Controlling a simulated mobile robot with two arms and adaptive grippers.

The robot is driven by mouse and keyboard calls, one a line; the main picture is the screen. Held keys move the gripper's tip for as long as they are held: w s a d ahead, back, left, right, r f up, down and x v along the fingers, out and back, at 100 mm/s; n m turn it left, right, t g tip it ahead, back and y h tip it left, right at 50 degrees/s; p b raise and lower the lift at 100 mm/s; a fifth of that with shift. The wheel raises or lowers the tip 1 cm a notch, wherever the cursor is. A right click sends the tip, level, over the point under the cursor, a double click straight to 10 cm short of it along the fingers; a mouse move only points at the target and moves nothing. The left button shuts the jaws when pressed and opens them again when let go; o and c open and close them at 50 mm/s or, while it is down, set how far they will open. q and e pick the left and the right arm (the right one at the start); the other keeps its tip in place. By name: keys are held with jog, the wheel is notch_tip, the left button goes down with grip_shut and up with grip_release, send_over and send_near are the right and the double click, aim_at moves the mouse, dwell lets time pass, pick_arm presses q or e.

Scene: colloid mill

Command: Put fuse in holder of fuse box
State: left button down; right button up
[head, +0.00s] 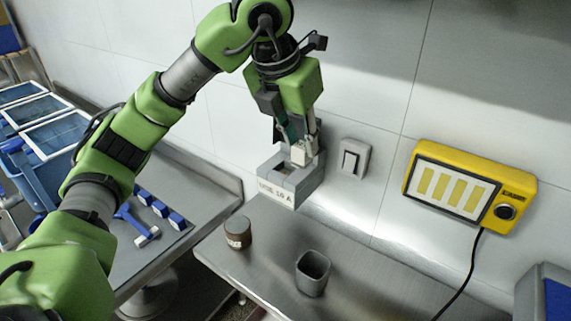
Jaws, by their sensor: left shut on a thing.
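The grey fuse box (314,178) is fixed on the wall at the middle of the head view, just above the metal counter. Its front label reads roughly "FUSE 16 A", and its top shows a recess. My left gripper (301,146) points down directly over the box. It is shut on a small cream-white piece, which looks like the fuse (302,153). The fuse is at the box's opening; whether it touches the holder inside cannot be told. The holder is mostly hidden by the gripper and box walls. My right gripper is not in view.
A grey wall switch (353,159) is close right of the box. A yellow panel (464,187) with a black knob and cable hangs farther right. A brown jar (238,232) and a grey cup (313,273) stand on the counter. Blue-handled tools (131,222) lie left.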

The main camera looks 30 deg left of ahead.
pick_arm(q)
jog(key=w+a+f+p, duration=0.1)
jog(key=w+a+f, duration=0.3)
jog(key=w+a+f+p, duration=0.2)
jog(key=w+a+f, duration=0.2)
jog(key=w, duration=0.1)
jog(key=shift+f, duration=0.4)
notch_tip(320, 180, down, 3)
jog(key=shift+w+a+f+p, duration=0.1)
jog(key=shift+w+a+p, duration=0.05)
jog(key=shift+p, duration=0.4)
jog(key=shift+f, duration=0.2)
jog(key=shift+f, duration=0.2)
jog(key=c, duration=1.8)
grip_release()
jog(key=shift+r, duration=0.1)
